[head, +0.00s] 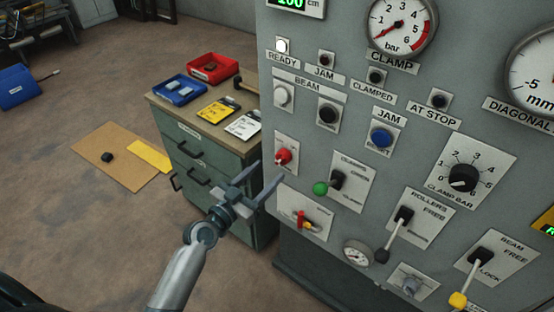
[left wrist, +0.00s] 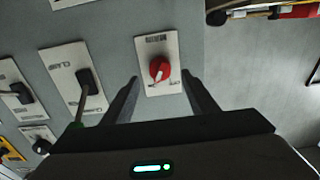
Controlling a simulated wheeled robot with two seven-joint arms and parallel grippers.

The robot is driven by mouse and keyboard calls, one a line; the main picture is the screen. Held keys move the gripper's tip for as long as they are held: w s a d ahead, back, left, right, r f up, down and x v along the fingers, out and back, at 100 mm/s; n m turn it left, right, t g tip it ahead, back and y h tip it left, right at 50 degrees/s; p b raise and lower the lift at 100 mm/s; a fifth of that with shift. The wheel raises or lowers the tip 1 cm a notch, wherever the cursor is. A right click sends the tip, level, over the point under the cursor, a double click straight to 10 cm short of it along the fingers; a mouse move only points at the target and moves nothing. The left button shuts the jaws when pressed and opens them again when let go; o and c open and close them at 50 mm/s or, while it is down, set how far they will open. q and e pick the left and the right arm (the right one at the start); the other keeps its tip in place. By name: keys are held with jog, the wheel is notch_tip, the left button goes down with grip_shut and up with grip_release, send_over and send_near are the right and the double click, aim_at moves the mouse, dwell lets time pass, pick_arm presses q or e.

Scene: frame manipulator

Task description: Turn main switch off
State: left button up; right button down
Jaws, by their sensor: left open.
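The red rotary switch (head: 284,156) sits on a small pale plate at the left edge of the grey control panel. Its label is too small to read. It also shows in the left wrist view (left wrist: 159,69), with a pale pointer mark toward the lower left of the knob. My left gripper (head: 268,172) is open and empty, just to the left of and below the red switch in the head view. In the left wrist view its two fingers (left wrist: 160,82) stand on either side of the knob's plate, with the knob between them. My right gripper is out of view.
A green drawer cabinet (head: 215,170) with red and blue trays stands left of the panel.

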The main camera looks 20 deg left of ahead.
aim_at(279, 162)
pick_arm(q)
jog(key=p+x, duration=0.1)
jog(key=x, duration=0.4)
jog(key=shift+w+d, duration=0.15)
jog(key=shift+w, duration=0.2)
jog(key=c, duration=1.1)
